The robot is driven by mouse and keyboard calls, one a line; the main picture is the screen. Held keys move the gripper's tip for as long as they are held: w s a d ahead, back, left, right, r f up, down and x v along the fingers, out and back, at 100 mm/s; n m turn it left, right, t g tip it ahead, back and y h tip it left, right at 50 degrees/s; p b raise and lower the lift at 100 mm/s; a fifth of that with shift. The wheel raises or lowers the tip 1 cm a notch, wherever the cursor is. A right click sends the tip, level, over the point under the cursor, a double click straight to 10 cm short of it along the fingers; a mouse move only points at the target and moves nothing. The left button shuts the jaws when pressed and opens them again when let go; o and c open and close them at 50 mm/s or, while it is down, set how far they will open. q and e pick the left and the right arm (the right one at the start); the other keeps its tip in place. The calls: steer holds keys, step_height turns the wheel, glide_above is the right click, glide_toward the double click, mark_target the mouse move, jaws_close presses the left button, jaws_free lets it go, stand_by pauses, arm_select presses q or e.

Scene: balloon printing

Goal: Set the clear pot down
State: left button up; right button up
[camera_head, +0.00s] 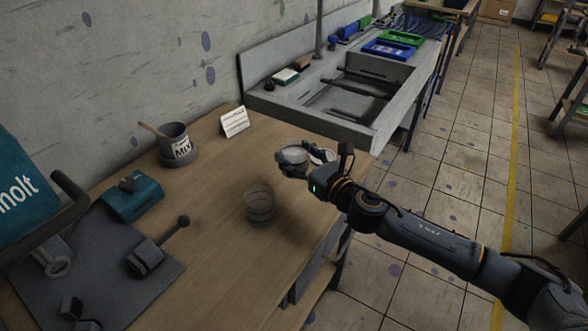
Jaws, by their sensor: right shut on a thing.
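My right gripper (291,165) reaches in from the right, over the far right part of the wooden table (215,245). It is shut on a clear pot (293,146), whose rim shows above the fingers. The fingers hide its lower part, so I cannot tell whether its base touches the table. A second clear, ringed pot (259,204) stands upright on the table, nearer and to the left, apart from the gripper. My left gripper is not in view.
A grey sink bench (290,103) stands behind.

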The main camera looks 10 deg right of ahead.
steer(key=w+f, duration=0.1)
steer(key=w+f+b, duration=0.1)
steer(key=w+f, duration=0.1)
steer(key=shift+d+f, duration=0.1)
steer(key=shift+f, duration=0.2)
steer(key=shift+f+b, duration=0.4)
steer(key=shift+f, duration=1.2)
steer(key=o, duration=1.3)
steer(key=shift+f, duration=0.1)
steer(key=shift+s+d, duration=0.1)
steer(key=b+v, duration=0.1)
steer(key=v, duration=0.9)
steer(key=shift+s+d, duration=0.1)
steer(key=shift+s, duration=0.15)
steer(key=shift+s+d+b, duration=0.3)
steer(key=shift+s+b, duration=0.05)
steer(key=shift+s, duration=0.25)
